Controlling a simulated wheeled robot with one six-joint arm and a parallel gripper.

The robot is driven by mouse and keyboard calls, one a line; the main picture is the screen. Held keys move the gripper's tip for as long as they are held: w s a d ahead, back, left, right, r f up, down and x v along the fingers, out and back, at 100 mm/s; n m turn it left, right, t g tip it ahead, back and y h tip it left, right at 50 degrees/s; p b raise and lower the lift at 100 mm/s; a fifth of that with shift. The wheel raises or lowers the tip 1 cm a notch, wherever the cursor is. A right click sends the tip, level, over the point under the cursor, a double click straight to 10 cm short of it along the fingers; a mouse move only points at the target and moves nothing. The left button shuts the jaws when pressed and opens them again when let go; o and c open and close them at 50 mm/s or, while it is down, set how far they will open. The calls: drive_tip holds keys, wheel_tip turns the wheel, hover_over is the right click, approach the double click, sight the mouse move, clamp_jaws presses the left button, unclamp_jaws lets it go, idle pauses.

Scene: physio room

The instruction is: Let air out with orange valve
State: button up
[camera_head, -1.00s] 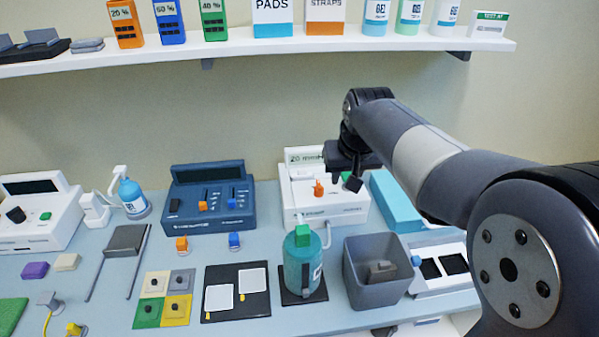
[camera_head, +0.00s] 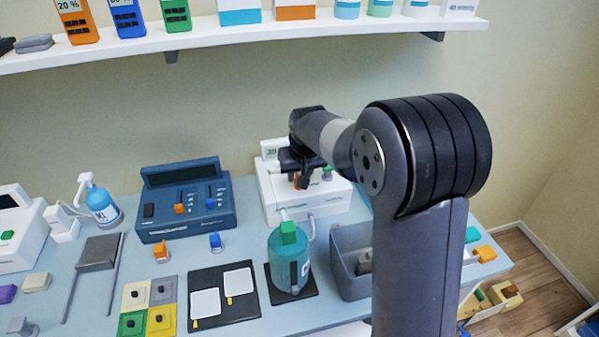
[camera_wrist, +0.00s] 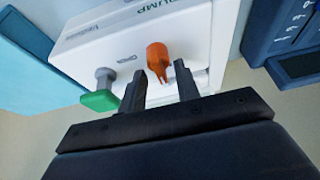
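The orange valve (camera_wrist: 158,60) stands on the white pump box (camera_wrist: 185,30), seen in the wrist view. In the head view the valve (camera_head: 297,183) shows partly below my gripper (camera_head: 302,172), on the white pump box (camera_head: 300,206) at the back of the table. In the wrist view my gripper (camera_wrist: 160,85) has its two dark fingers apart, one on either side of the valve's near end. I cannot tell whether they touch it. A green-handled part (camera_wrist: 100,99) sticks out of the box left of the fingers.
A teal bottle (camera_head: 288,262) with a green top stands in front of the pump, joined to it by a pale tube. A grey bin (camera_head: 345,240) is beside it. A blue device (camera_head: 185,218) stands left of the pump. The wall shelf (camera_head: 240,36) hangs above.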

drive_tip(key=shift+f, duration=0.2)
drive_tip(key=c, duration=0.6)
drive_tip(key=shift+c, duration=0.2)
